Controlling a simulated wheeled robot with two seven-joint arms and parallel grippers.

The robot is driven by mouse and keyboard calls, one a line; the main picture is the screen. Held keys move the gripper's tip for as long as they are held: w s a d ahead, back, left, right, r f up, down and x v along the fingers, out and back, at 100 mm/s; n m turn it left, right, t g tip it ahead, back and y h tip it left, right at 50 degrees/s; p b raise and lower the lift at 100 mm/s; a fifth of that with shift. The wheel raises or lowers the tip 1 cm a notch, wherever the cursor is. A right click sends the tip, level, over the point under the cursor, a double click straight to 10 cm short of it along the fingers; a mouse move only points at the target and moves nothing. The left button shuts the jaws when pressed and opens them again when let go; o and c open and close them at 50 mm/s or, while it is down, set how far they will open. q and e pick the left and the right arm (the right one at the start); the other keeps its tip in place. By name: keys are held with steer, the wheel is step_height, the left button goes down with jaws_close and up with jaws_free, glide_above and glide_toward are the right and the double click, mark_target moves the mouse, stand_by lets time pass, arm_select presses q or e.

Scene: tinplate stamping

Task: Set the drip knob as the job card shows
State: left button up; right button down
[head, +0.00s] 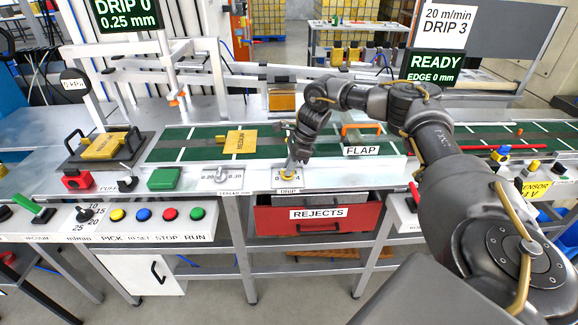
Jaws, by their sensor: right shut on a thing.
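The drip knob (285,178) is a small yellow-topped dial on a white plate labelled DRIP at the machine's front edge. My right gripper (289,166) reaches down onto it from above and is shut on it, partly hiding the knob and its scale; I cannot read its pointer. The job card (445,26) at the top right reads "20 m/min" and "DRIP 3". The dark display (126,14) at the top left reads "DRIP 0" and "0.25 mm". My left gripper is not in view.
A second dial plate (222,175) lies left of the drip knob. A green belt (190,147) carries a yellow sheet (241,142) behind it. The FLAP plate (362,151) stands to the right. A red REJECTS drawer (350,218) is below. A READY display (432,65) stands behind.

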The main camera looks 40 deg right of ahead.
steer(key=m+t+p, duration=0.1)
steer(key=m, duration=0.2)
steer(key=m+h+p, duration=0.1)
steer(key=m, duration=0.1)
steer(key=shift+s+a+r+m+t, duration=0.1)
steer(key=shift+s+r+m+t, duration=0.05)
steer(key=shift+m+t, duration=0.25)
steer(key=m+h+p, duration=0.2)
steer(key=m, duration=0.2)
steer(key=shift+a+m+p, duration=0.15)
steer(key=shift+m+p, duration=0.15)
steer(key=shift+p, duration=0.05)
steer(key=m+h+p, duration=0.1)
steer(key=m+p, duration=0.1)
steer(key=m+h+p, duration=0.1)
steer(key=m+p, duration=0.1)
steer(key=m, duration=0.1)
steer(key=shift+a+r, duration=0.15)
steer(key=shift+m+h+p, duration=0.8)
steer(key=shift+m+p, duration=0.95)
steer(key=shift+m, duration=0.25)
steer(key=shift+f, duration=0.2)
steer(key=c, duration=1.5)
jaws_free()
steer(key=shift+o, duration=0.2)
